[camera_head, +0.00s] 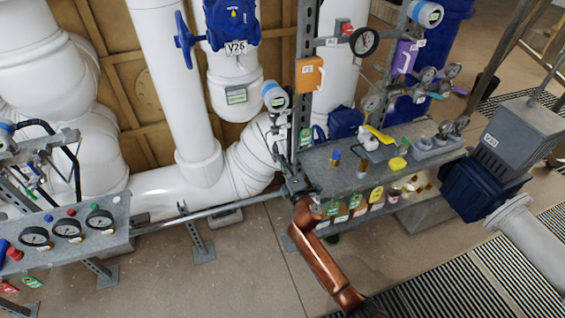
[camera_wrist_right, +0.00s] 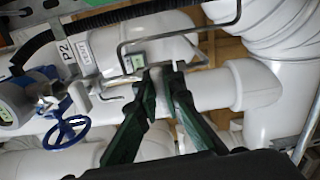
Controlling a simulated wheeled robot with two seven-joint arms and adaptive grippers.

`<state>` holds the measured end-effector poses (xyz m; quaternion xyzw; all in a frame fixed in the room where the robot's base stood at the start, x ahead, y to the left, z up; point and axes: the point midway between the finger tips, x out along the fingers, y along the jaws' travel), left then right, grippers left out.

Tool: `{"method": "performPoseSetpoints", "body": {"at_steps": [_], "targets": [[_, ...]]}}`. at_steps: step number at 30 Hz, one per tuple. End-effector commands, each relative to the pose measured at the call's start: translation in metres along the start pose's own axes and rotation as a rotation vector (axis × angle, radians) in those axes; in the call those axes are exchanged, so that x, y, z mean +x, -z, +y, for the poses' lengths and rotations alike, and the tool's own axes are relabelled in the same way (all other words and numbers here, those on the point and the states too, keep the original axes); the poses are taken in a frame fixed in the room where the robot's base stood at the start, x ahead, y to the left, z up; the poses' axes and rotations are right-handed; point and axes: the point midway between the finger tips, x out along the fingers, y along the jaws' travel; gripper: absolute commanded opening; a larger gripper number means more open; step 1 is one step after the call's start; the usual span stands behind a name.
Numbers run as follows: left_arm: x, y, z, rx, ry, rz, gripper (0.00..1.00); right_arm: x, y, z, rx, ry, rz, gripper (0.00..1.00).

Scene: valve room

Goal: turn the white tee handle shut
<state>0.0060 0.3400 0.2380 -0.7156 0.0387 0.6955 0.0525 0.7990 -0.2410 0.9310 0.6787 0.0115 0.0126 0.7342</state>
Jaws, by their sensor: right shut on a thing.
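My right arm, copper-coloured, reaches up from the bottom in the head view. Its dark right gripper (camera_head: 293,186) is at the left end of the grey bench, by the upright metal post. In the right wrist view the green fingers of the right gripper (camera_wrist_right: 165,72) come together on a small pale piece, the white tee handle (camera_wrist_right: 157,70). The fingertips cover much of it, and its turn angle is hard to tell. In the head view I cannot make the handle out behind the gripper. My left gripper is not in view.
A bent metal rod (camera_wrist_right: 190,22) passes close above the fingertips. A blue handwheel (camera_wrist_right: 66,131) is at left in the wrist view. The grey bench (camera_head: 335,172) carries bottles and a yellow-handled valve (camera_head: 378,134). A gauge panel (camera_head: 85,250) stands at left; open floor (camera_head: 235,270) lies between.

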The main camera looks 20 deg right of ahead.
Motion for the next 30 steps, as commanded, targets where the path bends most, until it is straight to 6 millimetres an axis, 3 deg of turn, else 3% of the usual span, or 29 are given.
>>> {"method": "performPoseSetpoints", "body": {"at_steps": [23,24,30], "targets": [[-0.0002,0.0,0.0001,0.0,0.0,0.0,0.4,-0.0004,0.001,-0.0029,0.097,0.003,0.001,0.0],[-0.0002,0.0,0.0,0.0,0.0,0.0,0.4,-0.0004,0.001,-0.0029,0.097,0.003,0.001,0.11],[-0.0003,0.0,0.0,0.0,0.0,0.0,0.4,-0.0002,0.0006,-0.0021,0.095,0.002,0.0,0.24]]}}
